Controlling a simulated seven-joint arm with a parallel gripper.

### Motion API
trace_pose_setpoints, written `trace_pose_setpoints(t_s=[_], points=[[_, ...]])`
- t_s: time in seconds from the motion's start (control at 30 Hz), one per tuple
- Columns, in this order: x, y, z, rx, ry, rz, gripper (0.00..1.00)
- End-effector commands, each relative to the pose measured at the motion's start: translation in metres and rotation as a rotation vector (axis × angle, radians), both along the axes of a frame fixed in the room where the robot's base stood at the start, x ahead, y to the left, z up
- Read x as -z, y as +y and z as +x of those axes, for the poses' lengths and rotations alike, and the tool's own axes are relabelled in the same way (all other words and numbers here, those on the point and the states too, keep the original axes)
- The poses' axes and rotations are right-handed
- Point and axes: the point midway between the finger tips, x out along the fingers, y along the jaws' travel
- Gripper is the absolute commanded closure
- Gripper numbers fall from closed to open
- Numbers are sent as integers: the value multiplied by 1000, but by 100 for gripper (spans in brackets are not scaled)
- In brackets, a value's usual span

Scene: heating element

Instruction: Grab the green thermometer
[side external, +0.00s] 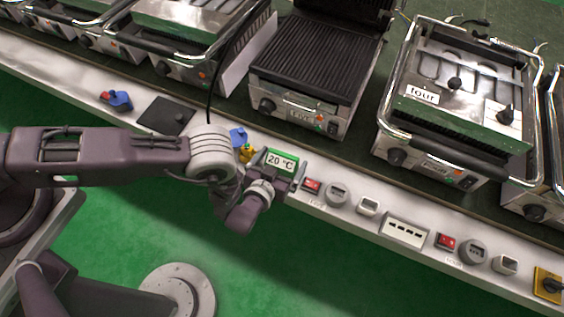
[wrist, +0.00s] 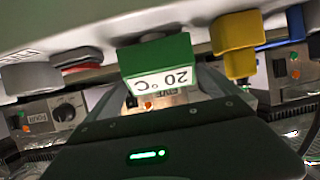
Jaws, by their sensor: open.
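The green thermometer (side external: 281,160) is a small green block with a white "20 °C" label, at the edge of the white control ledge in the side view. In the wrist view the thermometer (wrist: 157,58) is just ahead of the gripper, its label upside down. My gripper (side external: 279,173) is open and right at the thermometer, with a finger seeming to lie on each side of it. In the wrist view the gripper's dark body (wrist: 180,145) fills the bottom. Whether the fingers touch the thermometer cannot be told.
On the white ledge (side external: 525,285), a yellow and a blue part (side external: 240,140) sit left of the thermometer, close by. A red switch (side external: 312,185) and a grey round dial (side external: 337,194) are close on its right. Contact grills (side external: 320,65) stand behind. Green floor (side external: 330,275) in front is clear.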

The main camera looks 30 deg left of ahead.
Motion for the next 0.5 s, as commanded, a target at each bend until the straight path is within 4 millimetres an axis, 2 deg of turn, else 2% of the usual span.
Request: trace_pose_setpoints(t_s=[0.1, 0.2, 0.43, 0.5], points=[[7, 5, 22, -3, -1, -1, 0], [11, 4, 33, -1, -1, 0, 0], [12, 4, 35, 0, 1, 1, 0], [12, 4, 34, 0, 1, 1, 14]])
